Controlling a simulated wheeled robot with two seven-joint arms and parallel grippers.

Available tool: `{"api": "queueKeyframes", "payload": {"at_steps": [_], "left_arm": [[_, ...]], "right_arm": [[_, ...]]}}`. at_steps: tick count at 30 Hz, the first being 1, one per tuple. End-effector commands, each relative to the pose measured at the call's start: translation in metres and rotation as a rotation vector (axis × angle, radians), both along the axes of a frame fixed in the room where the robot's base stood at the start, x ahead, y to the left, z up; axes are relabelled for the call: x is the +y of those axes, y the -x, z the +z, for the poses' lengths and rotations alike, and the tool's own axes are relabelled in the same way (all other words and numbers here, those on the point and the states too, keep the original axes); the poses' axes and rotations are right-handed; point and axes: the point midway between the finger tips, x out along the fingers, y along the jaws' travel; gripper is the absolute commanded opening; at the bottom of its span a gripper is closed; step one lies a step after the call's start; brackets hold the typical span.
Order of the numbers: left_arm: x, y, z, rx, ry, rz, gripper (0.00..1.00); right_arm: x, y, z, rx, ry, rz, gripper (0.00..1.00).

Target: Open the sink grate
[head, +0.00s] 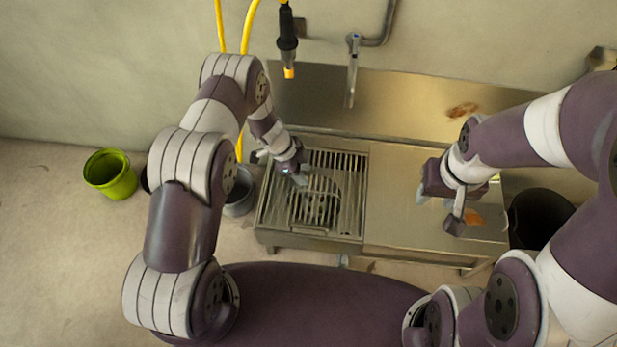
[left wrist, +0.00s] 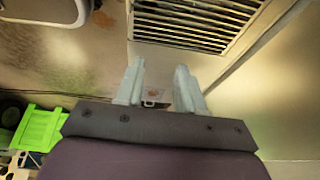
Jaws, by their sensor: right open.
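The sink grate (head: 328,190) is a slatted metal panel over the left part of a steel sink unit, with a round dark area showing through its bars. It lies flat, and no raised edge shows. My left gripper (head: 302,179) is over the left part of the grate in the head view; whether it touches cannot be told. In the left wrist view its two fingers (left wrist: 158,92) stand apart with nothing clearly held, and slats of the grate (left wrist: 200,22) show beyond them. My right gripper (head: 438,210) is open and empty above the steel counter on the right.
The flat steel counter (head: 400,207) right of the grate is mostly clear, with brownish stains. A tap (head: 352,70) and a hanging black sprayer (head: 287,40) are at the wall. A green bucket (head: 110,174), a grey bucket (head: 240,197) and a black bin (head: 540,215) stand on the floor.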

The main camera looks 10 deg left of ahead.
Motion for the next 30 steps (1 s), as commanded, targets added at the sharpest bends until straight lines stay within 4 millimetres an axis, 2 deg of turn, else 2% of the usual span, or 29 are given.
{"api": "queueKeyframes", "payload": {"at_steps": [1, 6, 10, 17, 21, 30], "left_arm": [[-0.004, 0.0, -0.013, 0.001, 0.0, 0.0, 0.38], [-0.015, -0.001, -0.038, 0.0, -0.001, 0.0, 0.38], [-0.018, -0.002, -0.044, -0.002, -0.001, 0.001, 0.38], [-0.018, -0.002, -0.045, -0.002, -0.001, 0.001, 0.38], [-0.018, -0.002, -0.045, -0.002, -0.001, 0.001, 0.0], [-0.018, -0.002, -0.045, -0.002, -0.001, 0.001, 0.0]], "right_arm": [[0.0, 0.0, -0.003, 0.0, 0.0, 0.0, 0.43], [0.0, 0.0, -0.006, -0.001, 0.0, 0.0, 0.43], [0.0, 0.0, -0.006, -0.001, 0.0, 0.0, 0.43], [0.0, 0.0, -0.006, -0.001, 0.0, 0.0, 0.43], [0.0, 0.0, -0.006, -0.001, 0.0, 0.0, 0.43], [0.0, 0.0, -0.006, -0.001, 0.0, 0.0, 0.43]]}}
